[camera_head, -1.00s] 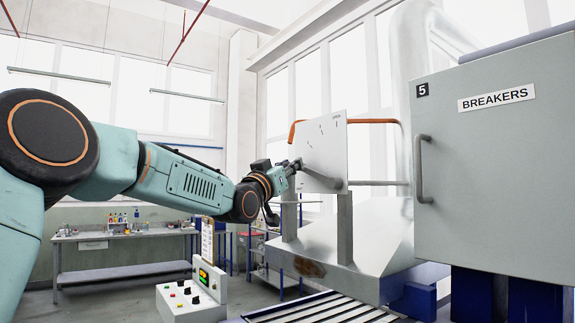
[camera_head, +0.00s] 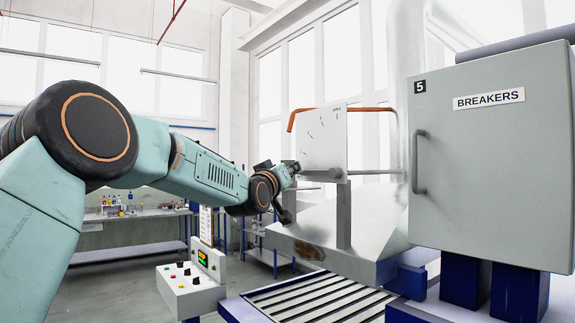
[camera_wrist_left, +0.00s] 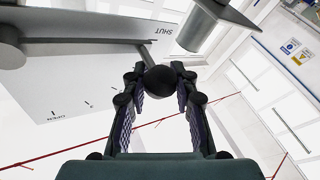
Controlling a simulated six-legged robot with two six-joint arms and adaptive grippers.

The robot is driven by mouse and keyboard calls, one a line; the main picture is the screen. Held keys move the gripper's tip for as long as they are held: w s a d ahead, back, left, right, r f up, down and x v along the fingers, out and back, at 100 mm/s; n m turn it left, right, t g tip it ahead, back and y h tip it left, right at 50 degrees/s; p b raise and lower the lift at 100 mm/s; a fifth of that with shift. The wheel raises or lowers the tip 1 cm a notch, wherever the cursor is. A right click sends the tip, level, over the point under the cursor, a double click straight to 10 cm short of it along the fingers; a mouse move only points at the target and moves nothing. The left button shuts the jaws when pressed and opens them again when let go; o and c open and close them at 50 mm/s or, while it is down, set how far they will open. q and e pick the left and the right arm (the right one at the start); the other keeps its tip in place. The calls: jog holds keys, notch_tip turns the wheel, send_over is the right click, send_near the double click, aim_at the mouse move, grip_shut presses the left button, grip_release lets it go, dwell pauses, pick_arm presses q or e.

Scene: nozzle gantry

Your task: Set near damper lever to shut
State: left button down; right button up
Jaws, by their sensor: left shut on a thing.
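The damper lever is a thin grey rod (camera_wrist_left: 85,41) running from a round hub (camera_wrist_left: 10,55) across a white plate, which also shows in the head view (camera_head: 323,139). Its dark ball knob (camera_wrist_left: 160,80) sits between the fingers of my left gripper (camera_wrist_left: 160,92), which is shut on it. In the wrist view the rod points towards the SHUT label (camera_wrist_left: 165,30), well away from the OPEN label (camera_wrist_left: 57,115). The exact shut mark is hard to make out. In the head view my left gripper (camera_head: 294,167) is at the plate's lower left edge. My right gripper is not in view.
An orange bent bar (camera_head: 360,109) passes behind the plate. A grey BREAKERS cabinet (camera_head: 490,160) stands at the right. Below are a slatted roller bed (camera_head: 310,295) and a control box (camera_head: 188,285). A workbench (camera_head: 125,215) stands at the back left.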

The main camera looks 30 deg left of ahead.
pick_arm(q)
jog(key=shift+w+f, duration=0.1)
jog(key=shift+f, duration=0.5)
jog(key=c, duration=1.5)
grip_release()
jog(key=o, duration=0.4)
jog(key=shift+s+d+r, duration=0.1)
jog(key=shift+s+r, duration=0.1)
jog(key=shift+s, duration=0.1)
jog(key=shift+o, duration=0.4)
jog(key=shift+w, duration=0.15)
jog(key=shift+w, duration=0.1)
jog(key=v, duration=0.7)
jog(key=shift+s, duration=0.3)
